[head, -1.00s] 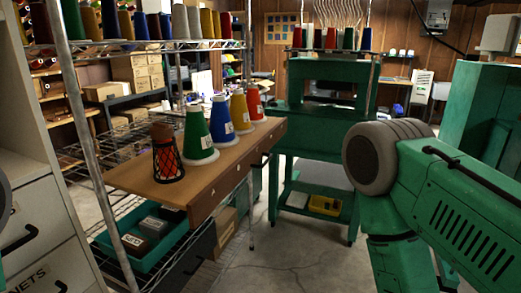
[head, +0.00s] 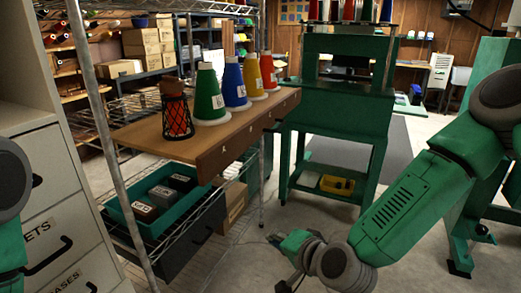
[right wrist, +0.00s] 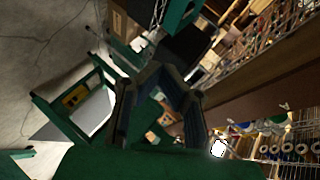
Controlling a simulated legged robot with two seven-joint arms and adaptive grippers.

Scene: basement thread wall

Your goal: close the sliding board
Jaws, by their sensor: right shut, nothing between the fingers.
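The sliding board (head: 185,140) is a brown wooden shelf board sticking out from the wire rack, with a lettered front edge. A dark handle (head: 272,127) shows near its far end. On it stand a dark mesh holder with an orange-red cone (head: 177,115) and green (head: 209,97), blue (head: 232,85), yellow (head: 254,80) and red (head: 268,73) cones. My right gripper (head: 283,243) is low over the floor, right of and below the board, apart from it. In the right wrist view its fingers (right wrist: 160,72) are shut and empty, with the board (right wrist: 255,85) to the right. My left gripper is out of view.
A teal tray (head: 128,222) with small boxes sits on the rack's lower wire shelf. White drawers (head: 60,215) stand at left. A green machine stand (head: 340,105) with a yellow bin (head: 337,184) stands behind. The floor at front centre is clear.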

